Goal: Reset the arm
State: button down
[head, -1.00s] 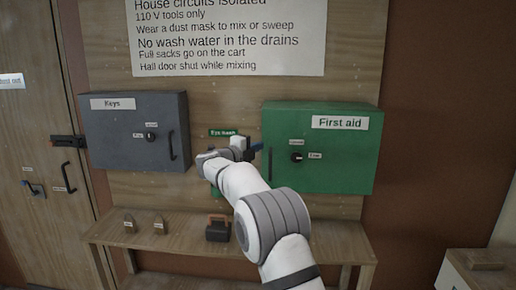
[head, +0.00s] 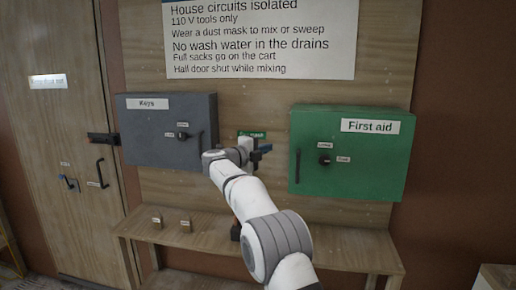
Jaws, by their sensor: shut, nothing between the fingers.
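My arm reaches up from the bottom of the head view toward the board between two wall boxes. My gripper (head: 262,150) is at its far end, small and dark, just left of the green first aid box and in front of the eye wash sign (head: 252,134). It is shut with nothing in it. It appears apart from both boxes, though depth is hard to judge.
The grey keys box (head: 155,140) hangs left of my arm, the green first aid box (head: 385,165) right. Below is a wooden bench (head: 345,248) with two small padlock-like items (head: 185,225) and a partly hidden dark object (head: 235,232). A wooden door (head: 55,190) stands left.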

notch_tip(320, 180, up, 11)
jog(key=w+n+t+y, duration=0.1)
jog(key=n+t+y, duration=0.45)
jog(key=n, duration=0.25)
jog(key=s+d+r+n+y, duration=0.1)
jog(key=s+d+n+y, duration=0.1)
jog(key=s+n+y, duration=0.5)
jog(key=s+d+f+n+g, duration=0.4)
jog(key=s+f, duration=0.6)
jog(key=s, duration=0.5)
jog(key=s+d+f+n+g, duration=0.3)
jog(key=s+d+f+g, duration=0.3)
jog(key=s, duration=1)
jog(key=s+d+f+n+g, duration=0.4)
jog(key=s+d+f+g, duration=0.1)
jog(key=s+f, duration=0.8)
jog(key=s, duration=0.3)
jog(key=shift+d+f+n+p, duration=0.15)
jog(key=shift+f+n+p, duration=0.15)
jog(key=shift+f+p, duration=0.1)
jog(key=c, duration=2.2)
grip_release()
jog(key=shift+g, duration=0.25)
